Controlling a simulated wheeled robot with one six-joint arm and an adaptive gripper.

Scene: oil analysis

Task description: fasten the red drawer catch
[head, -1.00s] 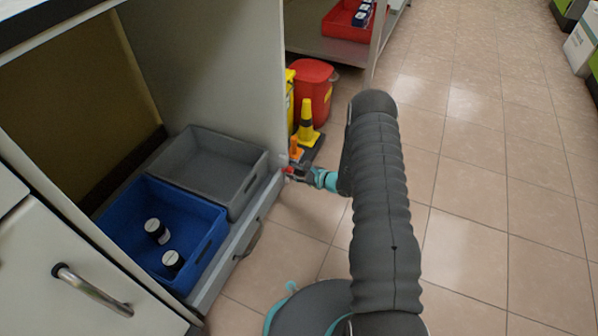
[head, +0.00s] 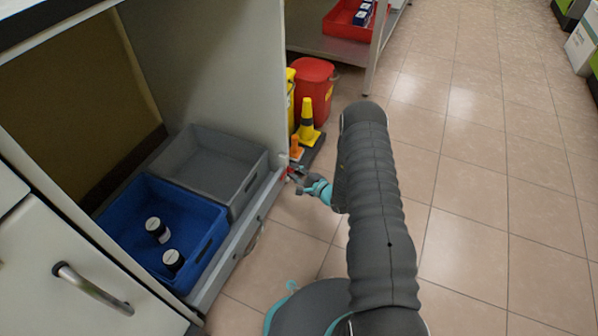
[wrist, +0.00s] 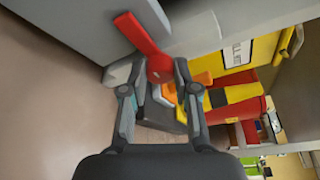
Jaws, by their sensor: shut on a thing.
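The red drawer catch (wrist: 143,42) is a flat lever with a rounded end, on the grey drawer front in the wrist view. It runs from upper left down to between my fingers. In the head view only a small red bit of the catch (head: 291,171) shows at the drawer's far right end. My gripper (wrist: 157,88) is shut on the catch near its rounded end; it also shows in the head view (head: 299,178). The grey drawer (head: 222,264) sits low in the cabinet. Whether the catch is fastened cannot be told.
The drawer holds a blue bin (head: 205,255) with two dark, white-topped bottles and a grey bin (head: 240,190). A yellow cone (head: 306,125), an orange cone (head: 296,150) and a red bin (head: 316,85) stand just beyond my gripper.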

